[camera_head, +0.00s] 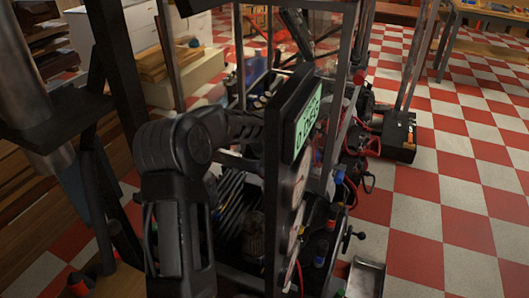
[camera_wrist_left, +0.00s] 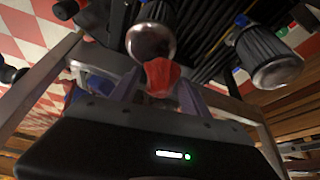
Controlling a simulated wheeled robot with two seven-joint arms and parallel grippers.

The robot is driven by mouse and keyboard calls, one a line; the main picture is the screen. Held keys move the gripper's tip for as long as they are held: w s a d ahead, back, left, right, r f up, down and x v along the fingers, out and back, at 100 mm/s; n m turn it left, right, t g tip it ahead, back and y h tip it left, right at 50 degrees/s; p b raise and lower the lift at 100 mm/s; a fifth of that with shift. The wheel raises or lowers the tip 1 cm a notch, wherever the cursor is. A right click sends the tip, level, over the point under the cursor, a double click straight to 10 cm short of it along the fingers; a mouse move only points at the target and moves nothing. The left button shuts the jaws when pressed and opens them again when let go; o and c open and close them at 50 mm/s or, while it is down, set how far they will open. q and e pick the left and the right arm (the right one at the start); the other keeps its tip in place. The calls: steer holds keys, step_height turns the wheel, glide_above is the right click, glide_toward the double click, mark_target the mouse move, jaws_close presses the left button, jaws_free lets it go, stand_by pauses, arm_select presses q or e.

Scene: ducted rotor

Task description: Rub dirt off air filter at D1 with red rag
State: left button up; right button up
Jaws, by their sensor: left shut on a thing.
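The red rag (camera_wrist_left: 163,73) is a small crumpled piece at the fingertips of my left gripper (camera_wrist_left: 153,88), which is shut on it in the left wrist view. A grey cylindrical air filter (camera_wrist_left: 153,30) with a darker end is directly beyond the rag. The rag is at its near edge; I cannot tell whether they touch. A second similar filter (camera_wrist_left: 268,55) is to the right. No D1 label is readable, so I cannot tell which filter is D1. In the head view my left gripper is hidden behind the machine and arm links. My right gripper is not in view.
A dark metal frame with a green-lit display (camera_head: 308,122) stands close in the head view. Cables and small colored parts crowd it. A grey tray (camera_head: 366,278) is at lower right. A white cabinet (camera_head: 135,28) stands behind. The checkered floor (camera_head: 450,200) at right is mostly clear.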

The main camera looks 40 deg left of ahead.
arm_select(q)
steer(key=shift+r+p, duration=1.4)
steer(key=shift+r, duration=1.25)
